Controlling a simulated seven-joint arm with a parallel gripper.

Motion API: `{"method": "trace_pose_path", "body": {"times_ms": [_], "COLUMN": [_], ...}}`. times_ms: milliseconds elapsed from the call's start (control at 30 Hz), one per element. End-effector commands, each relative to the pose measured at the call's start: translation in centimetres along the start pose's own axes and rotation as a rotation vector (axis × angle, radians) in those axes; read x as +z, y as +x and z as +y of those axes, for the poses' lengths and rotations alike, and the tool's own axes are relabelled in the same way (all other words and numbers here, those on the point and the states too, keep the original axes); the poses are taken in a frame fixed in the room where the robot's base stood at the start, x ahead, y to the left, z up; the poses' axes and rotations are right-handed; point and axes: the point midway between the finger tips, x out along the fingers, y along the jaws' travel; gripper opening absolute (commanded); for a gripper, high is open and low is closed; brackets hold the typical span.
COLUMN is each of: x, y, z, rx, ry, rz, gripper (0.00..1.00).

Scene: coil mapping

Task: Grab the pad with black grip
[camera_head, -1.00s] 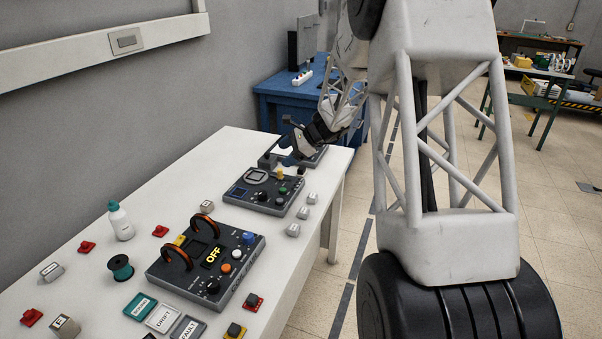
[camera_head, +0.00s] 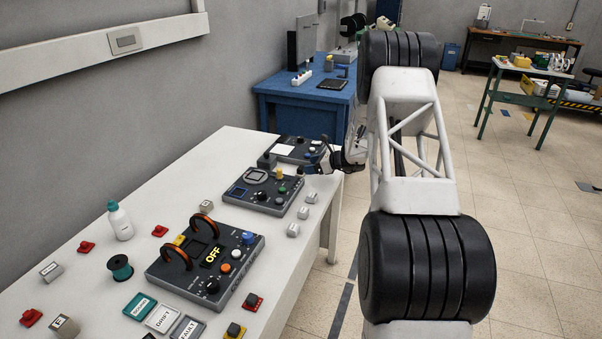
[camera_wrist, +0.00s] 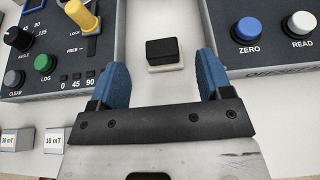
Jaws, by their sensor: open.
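The pad with black grip shows in the wrist view as a small cream base (camera_wrist: 166,68) with a black block (camera_wrist: 162,50) on top. It sits on the white table between two grey devices. My gripper (camera_wrist: 163,76) is open, its blue fingers apart on either side of the pad's line, with the pad just ahead of the gap and nothing held. In the head view my gripper (camera_head: 315,164) is at the table's right edge near the two far devices. I cannot clearly make out the pad there.
The device with a yellow lever (camera_wrist: 82,16) stands close on the left in the wrist view. The device with ZERO and READ buttons (camera_wrist: 247,30) stands close on the right. Two small blocks marked 30 mT (camera_wrist: 12,140) and 10 mT (camera_wrist: 55,140) lie lower left.

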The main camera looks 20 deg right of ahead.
Motion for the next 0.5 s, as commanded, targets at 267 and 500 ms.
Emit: {"method": "trace_pose_path", "body": {"times_ms": [267, 500], "x": [-0.18, -0.18], "y": [0.02, 0.66], "z": [-0.17, -0.15], "rx": [-0.003, -0.002], "ry": [0.005, 0.004], "rz": [-0.002, -0.002], "gripper": [0.72, 0.72]}}
